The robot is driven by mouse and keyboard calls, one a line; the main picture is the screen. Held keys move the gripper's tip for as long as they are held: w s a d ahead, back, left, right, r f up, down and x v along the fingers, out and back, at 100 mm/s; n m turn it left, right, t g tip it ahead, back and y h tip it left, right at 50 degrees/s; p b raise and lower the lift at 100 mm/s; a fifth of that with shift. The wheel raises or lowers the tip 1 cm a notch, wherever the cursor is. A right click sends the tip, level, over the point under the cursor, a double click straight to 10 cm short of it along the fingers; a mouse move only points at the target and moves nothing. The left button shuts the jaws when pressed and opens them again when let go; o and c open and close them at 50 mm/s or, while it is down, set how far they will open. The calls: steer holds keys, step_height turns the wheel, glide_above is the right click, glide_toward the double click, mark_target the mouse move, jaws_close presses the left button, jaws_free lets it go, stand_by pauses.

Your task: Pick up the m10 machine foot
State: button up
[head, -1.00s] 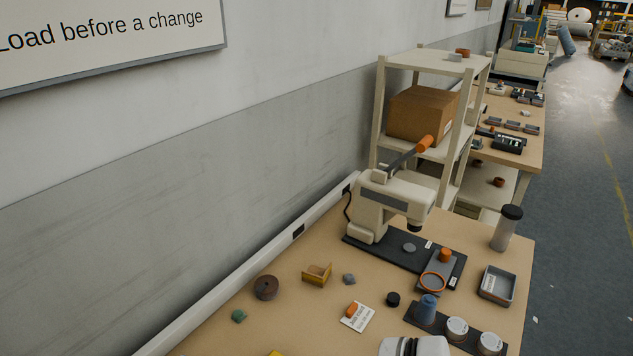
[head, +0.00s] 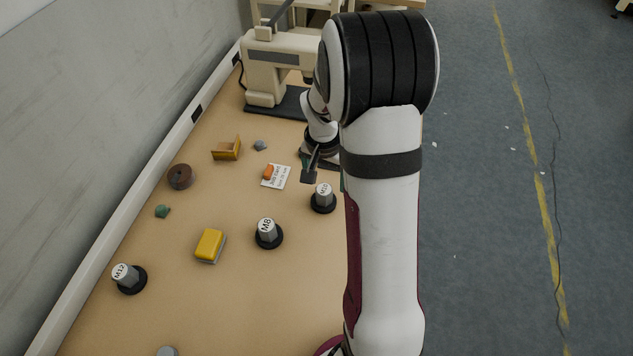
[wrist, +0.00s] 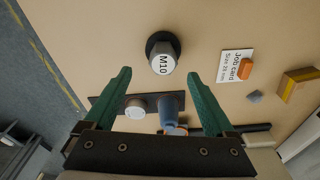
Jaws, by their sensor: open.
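The M10 machine foot (wrist: 163,62) is a grey hex post with a white M10 top on a black round base. It stands upright on the table, ahead of and between my gripper's fingertips in the wrist view, with nothing held. In the head view it is the foot (head: 323,197) closest to my arm. My gripper (wrist: 160,75) is open, with two green fingers apart; in the head view it is mostly hidden by my arm. Two similar feet stand further off, M8 (head: 268,232) and M12 (head: 125,276).
A dark rack (wrist: 178,101) with a blue piece lies beneath the fingers in the wrist view.

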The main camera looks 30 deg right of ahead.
mark_target(324, 189)
steer(key=f, duration=0.6)
steer(key=shift+w+f, duration=0.1)
steer(key=shift+w, duration=0.2)
jaws_close()
